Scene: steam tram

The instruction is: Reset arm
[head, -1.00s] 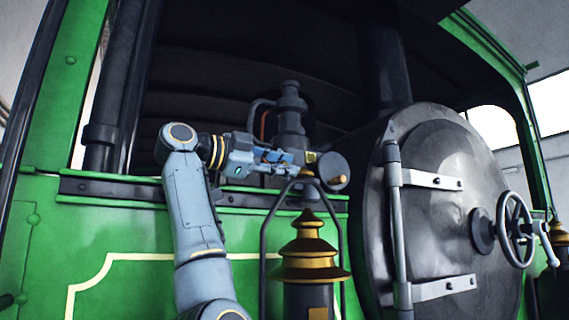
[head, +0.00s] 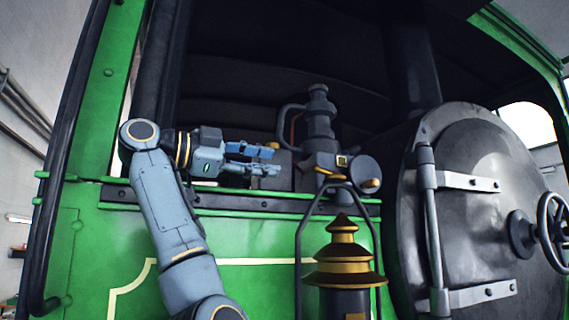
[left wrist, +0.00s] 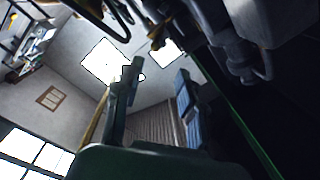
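My left arm rises in front of the green tram side in the head view, and its gripper (head: 272,160) points right. The two blue-grey fingers are apart with nothing between them. The fingertips end left of a dark fitting (head: 367,173) with a round disc and a brass knob, with a gap between. In the left wrist view the same gripper (left wrist: 157,84) shows its fingers spread, with only the distant room between them. My right gripper is in neither view.
A lantern (head: 343,270) with a gold-trimmed top and a wire handle stands right of my left arm. The round smokebox door (head: 478,200) with a handwheel (head: 553,230) is farther right. The green side panel (head: 250,235) is close behind the arm.

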